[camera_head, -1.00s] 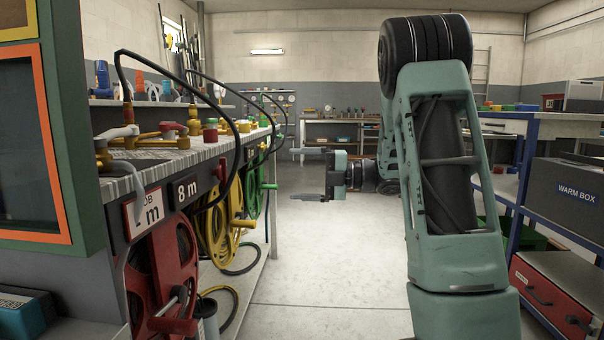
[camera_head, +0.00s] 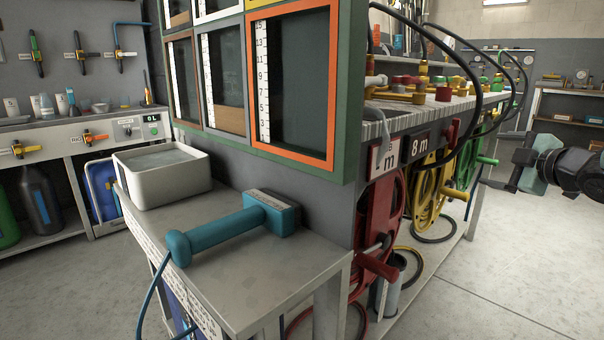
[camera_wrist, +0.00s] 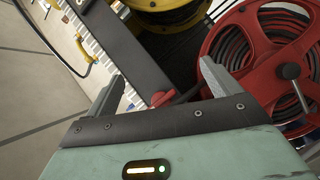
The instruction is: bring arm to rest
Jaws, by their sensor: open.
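My gripper (camera_wrist: 163,90) shows in the wrist view with its two grey fingers spread apart and nothing between them. Beyond the fingers are the red hose reel (camera_wrist: 262,55) and part of a yellow reel (camera_wrist: 170,15). In the head view my gripper (camera_head: 512,170) is at the right edge, to the right of the reel bench and apart from it, with part of my wrist behind it. The red reel (camera_head: 381,215), the yellow reel (camera_head: 432,190) and the green reel (camera_head: 466,163) hang along the bench side.
A low table (camera_head: 290,270) holds a white basin (camera_head: 163,180) and a teal tool (camera_head: 225,228) with a hose. A green framed board (camera_head: 350,95) stands behind it. The bench top (camera_head: 400,117) carries valves and black hoses. Floor (camera_head: 530,270) at right is clear.

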